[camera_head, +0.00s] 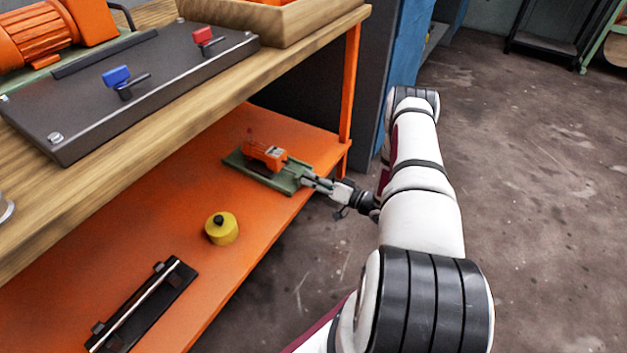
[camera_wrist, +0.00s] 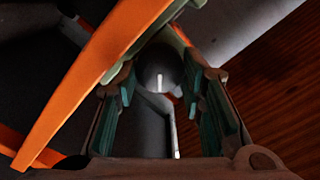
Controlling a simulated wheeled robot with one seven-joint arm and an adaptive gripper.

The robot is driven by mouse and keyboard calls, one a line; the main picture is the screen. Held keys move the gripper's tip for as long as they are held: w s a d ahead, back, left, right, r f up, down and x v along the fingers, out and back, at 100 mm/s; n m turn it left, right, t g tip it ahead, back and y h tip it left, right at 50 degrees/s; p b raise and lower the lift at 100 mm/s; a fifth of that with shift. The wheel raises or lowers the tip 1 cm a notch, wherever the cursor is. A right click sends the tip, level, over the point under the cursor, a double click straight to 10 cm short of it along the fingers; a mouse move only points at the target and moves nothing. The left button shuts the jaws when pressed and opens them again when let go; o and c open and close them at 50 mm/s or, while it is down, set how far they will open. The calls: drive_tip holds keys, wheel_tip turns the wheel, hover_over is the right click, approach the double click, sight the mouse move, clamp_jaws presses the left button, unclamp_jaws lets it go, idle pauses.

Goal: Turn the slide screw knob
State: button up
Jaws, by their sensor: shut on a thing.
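The slide unit has a green base (camera_head: 288,185) and an orange block (camera_head: 265,154) on top, and stands on the lower orange shelf near its right end. My gripper (camera_head: 310,181) reaches in from the right at the base's near end. In the wrist view my gripper (camera_wrist: 162,95) has its green-padded fingers on both sides of a round dark grey knob (camera_wrist: 158,72) with a bright spot. The fingers are closed on the knob. In the head view the knob is hidden by the fingers. I cannot tell how far it is turned.
A yellow cylinder (camera_head: 222,229) with a black top and a black bracket with a rod (camera_head: 143,308) lie farther left on the shelf. The wooden bench top (camera_head: 170,118) overhangs the shelf. Floor to the right is open.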

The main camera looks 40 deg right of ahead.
drive_tip(key=o, duration=1.2)
drive_tip(key=shift+c, duration=0.2)
drive_tip(key=shift+n, duration=0.3)
